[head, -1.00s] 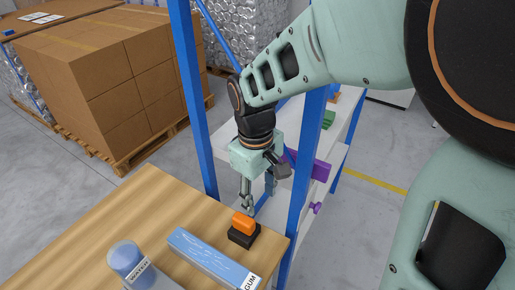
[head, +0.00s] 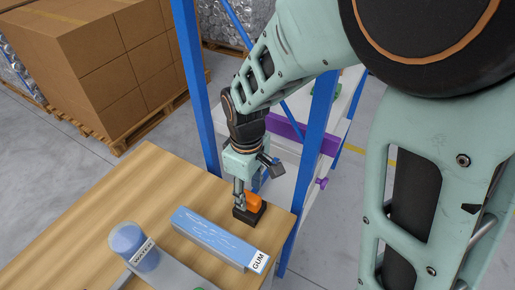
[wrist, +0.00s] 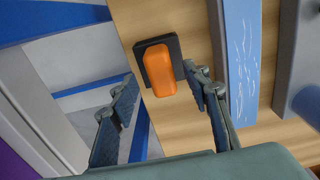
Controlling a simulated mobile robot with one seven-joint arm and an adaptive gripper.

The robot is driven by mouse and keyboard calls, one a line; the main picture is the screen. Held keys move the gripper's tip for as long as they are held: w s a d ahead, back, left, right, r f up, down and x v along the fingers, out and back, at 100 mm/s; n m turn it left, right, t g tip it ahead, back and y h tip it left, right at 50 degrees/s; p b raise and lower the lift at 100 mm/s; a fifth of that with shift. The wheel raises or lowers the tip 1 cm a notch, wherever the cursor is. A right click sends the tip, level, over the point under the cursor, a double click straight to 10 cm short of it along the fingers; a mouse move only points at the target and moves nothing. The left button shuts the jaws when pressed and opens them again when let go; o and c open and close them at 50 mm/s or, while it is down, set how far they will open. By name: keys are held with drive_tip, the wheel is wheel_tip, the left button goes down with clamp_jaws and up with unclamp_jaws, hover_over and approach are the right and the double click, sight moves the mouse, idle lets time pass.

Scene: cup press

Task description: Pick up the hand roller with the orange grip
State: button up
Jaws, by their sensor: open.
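The hand roller's orange grip (head: 254,200) sits on its black base (head: 250,215) at the far right corner of the wooden table. In the wrist view the orange grip (wrist: 164,72) lies across the black base (wrist: 174,45), ahead of the fingers. My gripper (head: 253,191) is just above and beside the roller in the head view and partly hides it. In the wrist view my gripper (wrist: 158,96) is open, with one finger on each side of the orange grip's near end. I cannot tell whether a finger touches it.
A long blue box labelled GUM (head: 215,235) lies close beside the roller. A blue-topped WATER container (head: 130,245) stands further left. A blue-post rack (head: 312,150) rises just behind the table corner. The left part of the wooden table (head: 110,200) is clear.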

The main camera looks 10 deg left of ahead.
sight(249, 195)
drive_tip(key=shift+f, duration=1.55)
drive_tip(key=shift+c, duration=0.4)
clamp_jaws()
